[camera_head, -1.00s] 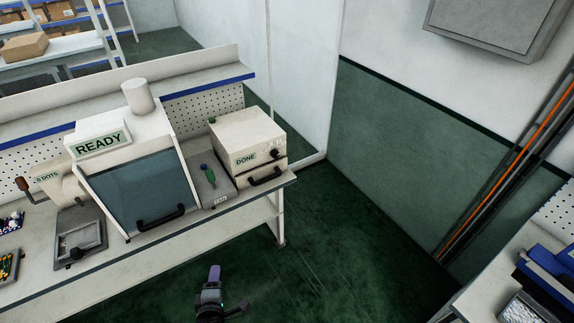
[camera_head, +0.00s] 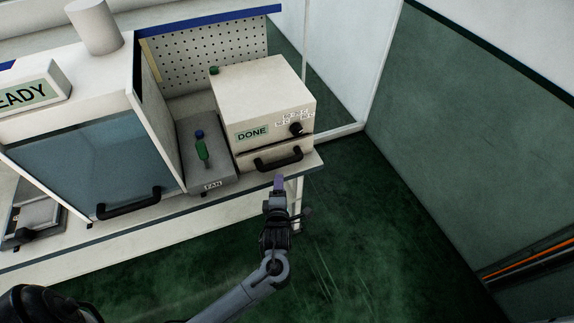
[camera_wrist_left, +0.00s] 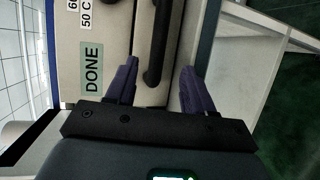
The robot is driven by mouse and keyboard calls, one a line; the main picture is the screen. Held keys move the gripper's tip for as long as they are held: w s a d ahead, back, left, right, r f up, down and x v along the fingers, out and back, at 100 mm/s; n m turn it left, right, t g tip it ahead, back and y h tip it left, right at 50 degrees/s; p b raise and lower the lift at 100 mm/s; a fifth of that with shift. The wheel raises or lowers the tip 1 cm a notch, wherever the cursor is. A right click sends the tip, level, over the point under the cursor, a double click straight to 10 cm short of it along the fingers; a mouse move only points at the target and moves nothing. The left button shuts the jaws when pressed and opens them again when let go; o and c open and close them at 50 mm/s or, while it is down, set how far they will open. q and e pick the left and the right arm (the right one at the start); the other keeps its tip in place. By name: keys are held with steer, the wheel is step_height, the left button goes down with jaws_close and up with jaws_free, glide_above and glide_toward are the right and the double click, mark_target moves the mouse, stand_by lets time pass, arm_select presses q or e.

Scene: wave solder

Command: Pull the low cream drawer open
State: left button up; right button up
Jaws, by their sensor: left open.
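The low cream drawer (camera_head: 243,164) is the lower part of the cream box marked DONE (camera_head: 262,92) at the bench's right end. Its front looks flush with the box, so it appears shut. Its black bar handle (camera_head: 279,161) also shows in the left wrist view (camera_wrist_left: 156,45). My left gripper (camera_head: 279,181), with purple fingers, is just in front of and below the handle in the head view. In the left wrist view it is open (camera_wrist_left: 158,66), with one finger on each side of the handle's line. I cannot tell how deep the handle sits between them. My right gripper is not in view.
Further left stands the machine marked READY with a glass door (camera_head: 90,155). The bench edge runs below the drawer. The green floor (camera_head: 370,230) to the right is clear.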

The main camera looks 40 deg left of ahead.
mark_target(283, 163)
arm_select(q)
steer(key=shift+t, duration=0.3)
steer(key=b+x, duration=0.1)
steer(key=x, duration=0.4)
steer(key=b+x, duration=0.1)
steer(key=x, duration=0.4)
steer(key=shift+w+d+f, duration=0.1)
steer(key=shift+w+d, duration=0.05)
steer(key=shift+d, duration=0.1)
steer(key=shift+x, duration=0.9)
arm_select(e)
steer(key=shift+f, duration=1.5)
arm_select(q)
steer(key=shift+c, duration=0.3)
jaws_close()
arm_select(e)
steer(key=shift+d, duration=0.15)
